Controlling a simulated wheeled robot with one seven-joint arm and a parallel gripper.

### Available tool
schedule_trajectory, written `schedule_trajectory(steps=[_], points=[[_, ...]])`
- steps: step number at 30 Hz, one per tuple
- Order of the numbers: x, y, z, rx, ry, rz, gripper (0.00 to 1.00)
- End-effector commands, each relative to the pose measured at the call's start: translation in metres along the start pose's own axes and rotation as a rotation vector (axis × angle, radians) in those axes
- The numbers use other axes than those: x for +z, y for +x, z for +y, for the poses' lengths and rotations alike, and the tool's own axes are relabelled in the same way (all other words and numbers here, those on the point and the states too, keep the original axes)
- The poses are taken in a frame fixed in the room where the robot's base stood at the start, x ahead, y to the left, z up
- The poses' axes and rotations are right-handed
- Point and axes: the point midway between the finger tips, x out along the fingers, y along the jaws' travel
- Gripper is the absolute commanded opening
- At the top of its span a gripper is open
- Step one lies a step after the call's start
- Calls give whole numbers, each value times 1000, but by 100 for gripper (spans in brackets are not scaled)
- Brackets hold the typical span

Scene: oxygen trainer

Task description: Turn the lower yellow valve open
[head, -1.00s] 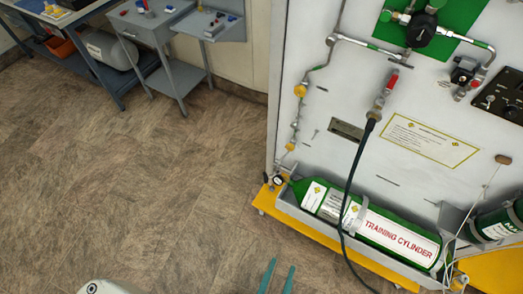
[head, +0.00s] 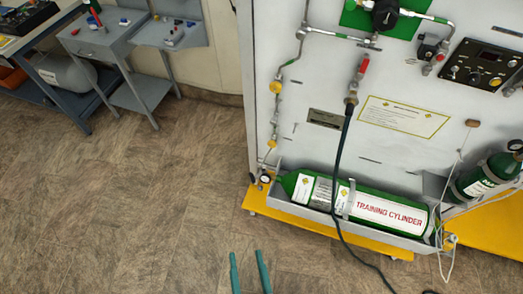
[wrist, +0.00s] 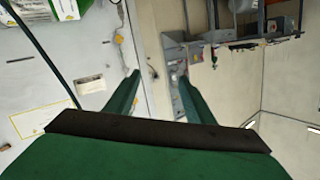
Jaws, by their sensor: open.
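The lower yellow valve (head: 271,143) is a small round knob on the thin pipe down the left side of the white panel (head: 300,170). The upper yellow valve (head: 275,87) is on the same pipe above it. In the wrist view, which looks upside down, a small yellow knob (wrist: 118,38) shows on the panel left of the fingers; I cannot tell which valve it is. My gripper (head: 247,252) has two green fingers, apart and empty. In the head picture it is below the valve, clear of the panel. Its fingers also show in the wrist view (wrist: 157,71).
A green training cylinder (head: 385,212) lies in a tray at the panel's foot, above a yellow base (head: 330,232). A black hose (head: 337,170) hangs in front. A grey side table (head: 95,42) stands at the back left. The floor left of the panel is clear.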

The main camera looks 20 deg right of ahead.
Motion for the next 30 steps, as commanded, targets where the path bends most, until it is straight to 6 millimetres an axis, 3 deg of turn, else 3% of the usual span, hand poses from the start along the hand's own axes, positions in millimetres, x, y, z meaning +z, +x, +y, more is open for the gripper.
schedule_trajectory(steps=[10,21,27,30], points=[[37,109,28,0,1052,246,49],[50,244,78,-168,2119,521,49],[46,308,108,-305,2571,651,49],[44,328,119,-361,2717,697,49]])
